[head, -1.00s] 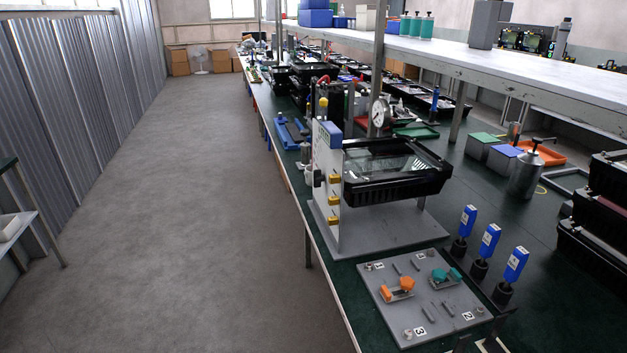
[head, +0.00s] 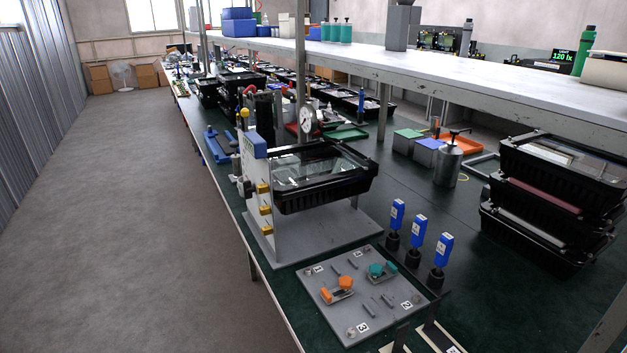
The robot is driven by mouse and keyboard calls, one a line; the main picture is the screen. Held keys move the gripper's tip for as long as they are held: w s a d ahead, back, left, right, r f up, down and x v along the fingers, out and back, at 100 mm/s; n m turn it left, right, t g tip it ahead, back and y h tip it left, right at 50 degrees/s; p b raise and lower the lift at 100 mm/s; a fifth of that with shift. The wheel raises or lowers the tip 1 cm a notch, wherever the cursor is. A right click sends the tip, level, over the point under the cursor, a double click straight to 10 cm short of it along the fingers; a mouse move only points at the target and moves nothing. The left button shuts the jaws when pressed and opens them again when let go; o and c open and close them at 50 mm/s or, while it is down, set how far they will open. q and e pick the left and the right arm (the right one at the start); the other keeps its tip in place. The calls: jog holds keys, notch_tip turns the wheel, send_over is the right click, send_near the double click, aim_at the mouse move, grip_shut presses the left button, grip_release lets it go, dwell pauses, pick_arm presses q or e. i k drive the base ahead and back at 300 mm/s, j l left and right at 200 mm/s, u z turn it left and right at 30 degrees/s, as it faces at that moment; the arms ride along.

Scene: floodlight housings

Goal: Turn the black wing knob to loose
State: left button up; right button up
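A test fixture stands on the bench with an upright grey-white plate (head: 259,180) and a black floodlight housing (head: 325,183) with a glass front held on its right side. Several yellow-brass knobs (head: 265,210) run down the plate's edge. A small dark knob-like part (head: 238,176) shows at the plate's left side; it is too small to tell whether it is the black wing knob or how it is turned.
A grey plate (head: 330,308) with orange (head: 338,287) and teal (head: 381,270) clamps lies in front. Several blue-handled tools (head: 417,241) stand right of it. Stacked black housings (head: 560,160) are at the right. A shelf (head: 430,62) overhangs the bench. The floor (head: 130,220) at left is clear.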

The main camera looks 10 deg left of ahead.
aim_at(249, 189)
jog(key=i+j+z, duration=0.2)
jog(key=j+z, duration=0.3)
jog(key=j, duration=0.15)
jog(key=i+j+z, duration=0.1)
jog(key=j+z, duration=0.35)
jog(key=j, duration=0.25)
jog(key=j+z, duration=0.5)
jog(key=j, duration=0.2)
